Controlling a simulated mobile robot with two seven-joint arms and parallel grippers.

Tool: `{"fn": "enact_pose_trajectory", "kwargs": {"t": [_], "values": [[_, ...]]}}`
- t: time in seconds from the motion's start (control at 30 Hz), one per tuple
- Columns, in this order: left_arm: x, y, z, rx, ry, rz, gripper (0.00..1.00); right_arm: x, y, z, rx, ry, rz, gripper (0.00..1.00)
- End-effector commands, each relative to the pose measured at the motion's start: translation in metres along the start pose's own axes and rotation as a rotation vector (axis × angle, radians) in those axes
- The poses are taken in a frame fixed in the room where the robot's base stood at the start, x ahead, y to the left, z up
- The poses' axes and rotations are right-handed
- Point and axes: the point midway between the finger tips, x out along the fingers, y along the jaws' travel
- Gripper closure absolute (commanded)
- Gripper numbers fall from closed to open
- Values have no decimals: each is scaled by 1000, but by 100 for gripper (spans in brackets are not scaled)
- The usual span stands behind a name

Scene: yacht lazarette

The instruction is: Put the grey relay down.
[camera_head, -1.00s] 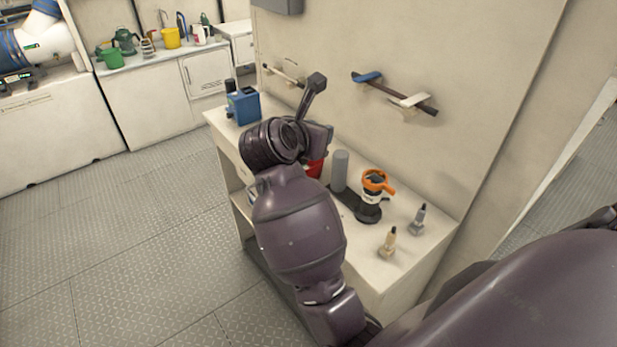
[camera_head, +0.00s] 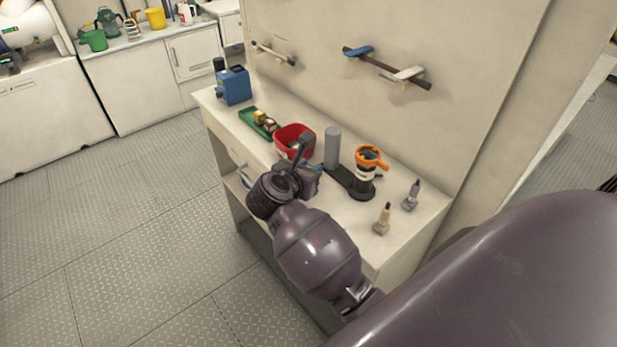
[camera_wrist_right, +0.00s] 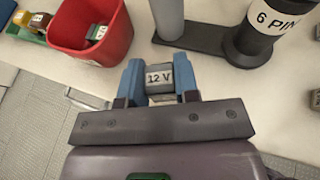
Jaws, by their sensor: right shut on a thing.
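In the right wrist view, my right gripper (camera_wrist_right: 160,78) is shut on the grey relay (camera_wrist_right: 161,74), a small block with a white "12 V" label, held between its blue fingers. The relay is over the cream bench top, to the right of the red bin (camera_wrist_right: 62,24); I cannot tell whether it touches the bench. In the head view, my right gripper (camera_head: 314,168) is low at the bench's front side, in front of the red bin (camera_head: 281,142), and the relay is hidden there. My left gripper is not in view.
A green tray (camera_head: 247,116) with several small blocks sits left of the bin. Another "12 V" block (camera_wrist_right: 98,32) is inside the bin. A grey cylinder (camera_head: 332,146) and a "6 PIN" holder with an orange ring (camera_head: 369,158) stand close on the right. Wall rails hang behind.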

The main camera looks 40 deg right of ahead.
Motion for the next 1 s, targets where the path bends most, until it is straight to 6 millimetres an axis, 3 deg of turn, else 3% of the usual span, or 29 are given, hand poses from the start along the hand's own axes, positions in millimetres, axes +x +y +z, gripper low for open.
{"fn": "enact_pose_trajectory", "kwargs": {"t": [0.2,0.63,0.67,0.8,1.0], "values": [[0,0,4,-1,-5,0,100,9,0,-22,-1,0,0,93],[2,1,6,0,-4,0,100,11,0,-27,1,1,0,93],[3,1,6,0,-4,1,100,11,0,-27,0,1,0,69],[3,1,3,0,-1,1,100,11,0,-26,1,1,0,48],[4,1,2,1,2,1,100,11,0,-25,1,0,0,45]]}}
